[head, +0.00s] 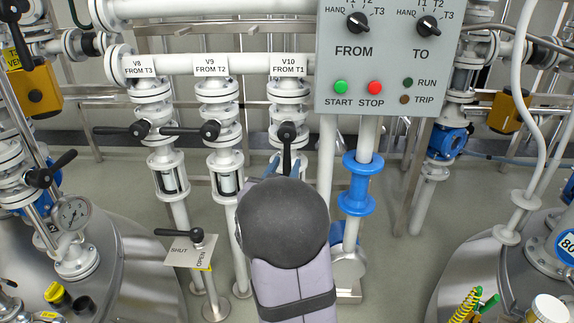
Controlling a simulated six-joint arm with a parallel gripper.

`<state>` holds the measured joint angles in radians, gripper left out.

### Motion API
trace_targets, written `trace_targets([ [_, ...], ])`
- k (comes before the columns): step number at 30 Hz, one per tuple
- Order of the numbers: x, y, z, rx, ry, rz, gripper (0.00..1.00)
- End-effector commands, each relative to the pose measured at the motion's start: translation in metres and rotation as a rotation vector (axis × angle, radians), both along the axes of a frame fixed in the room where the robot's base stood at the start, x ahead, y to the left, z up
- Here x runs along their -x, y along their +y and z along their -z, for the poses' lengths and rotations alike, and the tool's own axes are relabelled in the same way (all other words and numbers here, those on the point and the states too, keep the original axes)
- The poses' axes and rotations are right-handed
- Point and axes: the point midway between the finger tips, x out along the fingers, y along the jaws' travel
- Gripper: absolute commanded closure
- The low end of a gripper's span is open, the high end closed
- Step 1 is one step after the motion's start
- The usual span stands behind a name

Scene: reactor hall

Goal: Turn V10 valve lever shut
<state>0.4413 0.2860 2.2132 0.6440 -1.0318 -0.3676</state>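The V10 valve (288,88) is in the middle of the head view, under its label "V10 FROM T1". Its black lever (287,139) points down, along the pipe, toward my gripper. My gripper (285,167) is at the lower end of this lever. Its two blue-grey fingertips stand apart, one on each side of the lever, with gaps that look clear. My own wrist hides the rest of the gripper and the pipe below. A small plate (183,257) at lower left is marked SHUT and OPEN and carries a black model lever (182,233) pointing left.
The V9 lever (190,130) and V8 lever (121,130) point left, across their pipes; V9's tip lies near V8. A grey control box (390,70) hangs at upper right, close to V10. A blue pipe fitting (359,184) stands right of my wrist. Tanks flank both sides.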

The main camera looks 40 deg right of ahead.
Motion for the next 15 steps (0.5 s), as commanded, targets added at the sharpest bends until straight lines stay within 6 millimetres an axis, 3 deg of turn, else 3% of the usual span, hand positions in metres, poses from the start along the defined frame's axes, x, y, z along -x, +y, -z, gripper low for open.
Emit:
trace_targets([
  [6, -0.009, -0.014, 0.001, 0.000, 0.001, -0.001, 0.64],
  [15, -0.011, -0.016, 0.000, 0.001, 0.001, -0.001, 0.64],
])
